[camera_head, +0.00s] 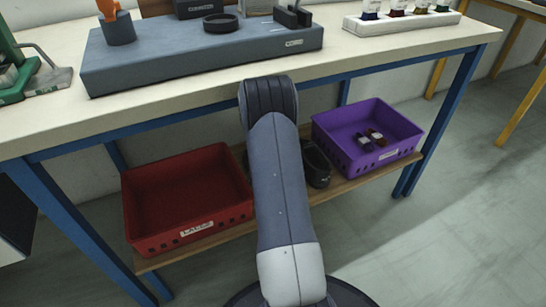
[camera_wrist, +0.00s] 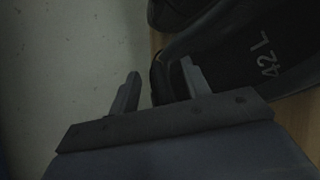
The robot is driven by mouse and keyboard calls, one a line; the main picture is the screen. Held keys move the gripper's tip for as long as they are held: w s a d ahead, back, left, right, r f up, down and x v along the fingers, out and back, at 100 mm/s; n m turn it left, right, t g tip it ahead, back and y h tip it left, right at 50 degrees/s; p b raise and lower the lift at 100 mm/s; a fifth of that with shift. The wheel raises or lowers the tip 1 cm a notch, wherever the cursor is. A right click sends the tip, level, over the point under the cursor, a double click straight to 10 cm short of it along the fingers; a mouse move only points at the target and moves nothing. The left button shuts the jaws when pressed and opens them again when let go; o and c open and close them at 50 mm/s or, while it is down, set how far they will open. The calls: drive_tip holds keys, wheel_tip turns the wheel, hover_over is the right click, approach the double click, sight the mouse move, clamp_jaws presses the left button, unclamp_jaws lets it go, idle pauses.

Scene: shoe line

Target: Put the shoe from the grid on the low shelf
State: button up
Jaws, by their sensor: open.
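A dark shoe (camera_head: 317,165) lies on the low wooden shelf (camera_head: 350,186), just left of the purple crate and partly hidden behind my arm. In the wrist view a dark piece marked "42 L" (camera_wrist: 240,60) fills the upper right, over a strip of wood; I cannot tell whether it is this shoe. My gripper (camera_wrist: 160,68) is open. A dark edge shows between its fingers near the right one, and I see no grip on it. In the head view my gripper is hidden behind my arm, below the bench top.
A red crate (camera_head: 145,209) stands on the shelf at left. A purple crate (camera_head: 401,158) with small bottles stands at right. The bench top (camera_head: 350,49) overhangs the shelf and carries a grey block (camera_head: 190,68). Blue legs stand at both ends.

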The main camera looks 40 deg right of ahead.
drive_tip(key=p+v, duration=0.4)
drive_tip(key=v, duration=0.8)
drive_tip(key=b+x, duration=0.4)
drive_tip(key=x, duration=0.8)
